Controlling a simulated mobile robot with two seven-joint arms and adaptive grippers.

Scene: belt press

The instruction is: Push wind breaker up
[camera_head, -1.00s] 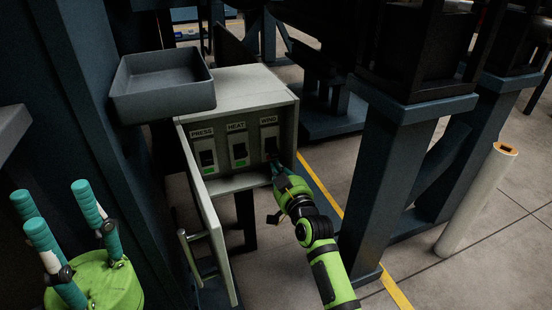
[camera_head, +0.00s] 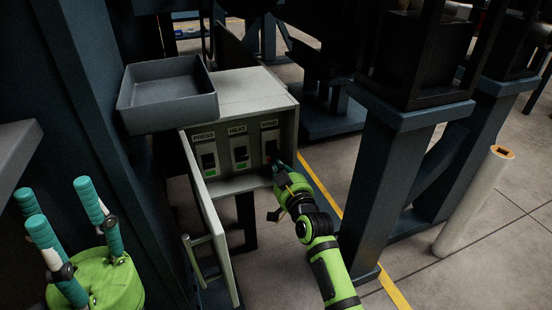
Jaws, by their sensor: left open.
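The wind breaker (camera_head: 270,148) is the rightmost of three breakers in an open grey box, under the label WIND. Its lever is dark and partly hidden by my fingertips, so its exact position is unclear. My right gripper (camera_head: 277,162) points up at the lower part of this breaker, at or very close to its lever. Its fingers are too small and overlapped to show whether they are apart. My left gripper (camera_head: 60,207) is at the lower left, near the camera, with its teal fingers spread and empty, away from the box.
The press breaker (camera_head: 209,159) and heat breaker (camera_head: 240,154) show green below their levers. The box door (camera_head: 208,215) hangs open on the left. A grey tray (camera_head: 168,112) stands above the box's left side. A blue post (camera_head: 385,180) rises right of my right arm.

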